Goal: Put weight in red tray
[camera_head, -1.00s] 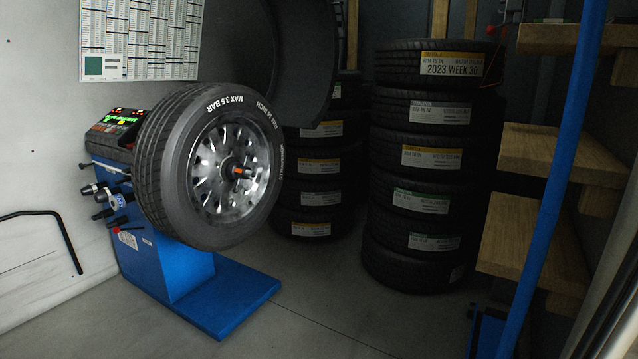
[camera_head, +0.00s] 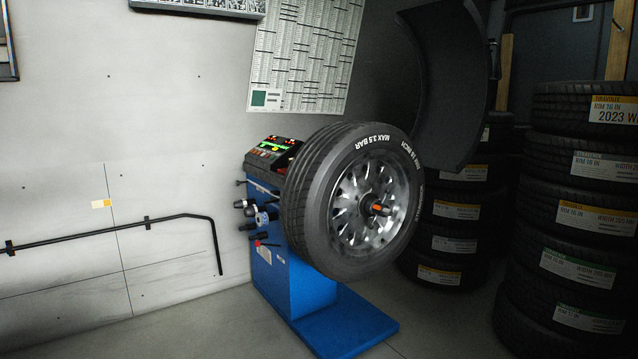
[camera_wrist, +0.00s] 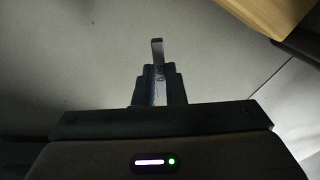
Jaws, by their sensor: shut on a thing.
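In the wrist view my gripper (camera_wrist: 157,86) is shut on a thin silvery strip, the weight (camera_wrist: 158,52). The weight stands out beyond the dark fingertips, with dark marks along it. The gripper is over grey floor and touches nothing else that I can see. I do not see my gripper in the head view. No red tray can be made out in either view.
A blue wheel balancer (camera_head: 300,285) carries a tyre on a silver rim (camera_head: 368,205), with a raised dark hood behind. Stacked tyres (camera_head: 575,200) stand at right. A black rail (camera_head: 110,233) runs along the left wall. A wooden board (camera_wrist: 270,12) shows in the wrist view.

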